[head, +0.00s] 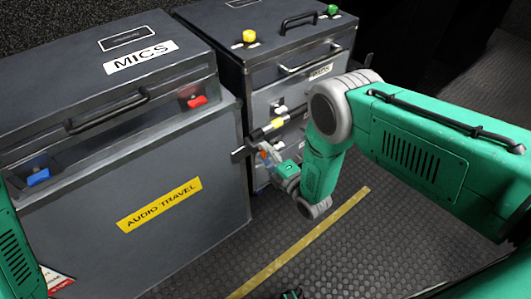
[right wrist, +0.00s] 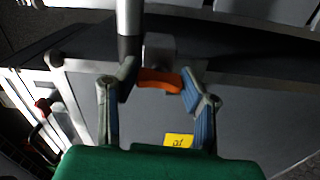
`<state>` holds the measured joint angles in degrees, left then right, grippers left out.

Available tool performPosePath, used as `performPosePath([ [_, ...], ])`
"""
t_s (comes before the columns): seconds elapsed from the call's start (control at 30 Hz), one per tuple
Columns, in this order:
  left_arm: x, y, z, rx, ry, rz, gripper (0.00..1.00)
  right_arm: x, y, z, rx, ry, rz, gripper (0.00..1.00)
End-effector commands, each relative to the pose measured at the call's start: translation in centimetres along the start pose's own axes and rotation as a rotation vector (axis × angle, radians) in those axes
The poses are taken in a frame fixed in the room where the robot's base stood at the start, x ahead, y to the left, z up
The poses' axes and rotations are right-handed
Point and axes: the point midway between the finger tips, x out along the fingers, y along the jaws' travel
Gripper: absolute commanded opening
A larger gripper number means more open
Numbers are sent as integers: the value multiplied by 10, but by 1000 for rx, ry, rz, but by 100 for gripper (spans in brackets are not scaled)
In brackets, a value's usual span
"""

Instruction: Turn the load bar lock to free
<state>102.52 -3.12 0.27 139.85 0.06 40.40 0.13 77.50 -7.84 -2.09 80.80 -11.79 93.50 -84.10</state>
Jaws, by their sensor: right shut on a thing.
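The load bar (head: 257,133) runs beside the grey cases, with a yellow band and a dark end by the front case. In the right wrist view the bar (right wrist: 129,18) is a pale tube with a dark lower part. Its lock is a small orange lever (head: 263,155), which also shows in the right wrist view (right wrist: 158,77) below a grey block. My right gripper (head: 273,158) is at the lever, and in the right wrist view its fingers (right wrist: 157,84) are shut on it from both sides.
The front case (head: 185,235) has a MICS label, a blue latch (head: 38,177) and a red latch (head: 197,101). A drawer case (head: 300,45) stands behind it with yellow and green knobs on top. The dark floor has a yellow strip (head: 300,243) and is open to the right.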

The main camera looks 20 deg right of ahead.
Motion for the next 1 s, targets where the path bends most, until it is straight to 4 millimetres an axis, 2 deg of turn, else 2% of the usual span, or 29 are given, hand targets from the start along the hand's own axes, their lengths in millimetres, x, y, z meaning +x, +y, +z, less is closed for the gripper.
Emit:
performPosePath([
  [0.4, 0, 0, 0, 0, 0, 0, 0, -1, -4, -3, -2, 5, -9, 7],
  [0.43, 0, 0, 0, 0, 0, 0, 0, -2, -4, -3, -2, 5, -9, 43],
  [0.47, 0, 0, 0, 0, 0, 0, 0, -2, -4, -3, -2, 5, -9, 53],
  [0.5, 0, 0, 0, 0, 0, 0, 0, -2, -4, -3, -2, 4, -9, 57],
  [0.83, -1, 0, 2, 0, 2, 0, 0, -3, -2, -1, -4, 2, -5, 57],
  [1.0, -1, 0, 2, 0, 3, 0, 0, -25, -3, -1, -4, 2, -9, 57],
])
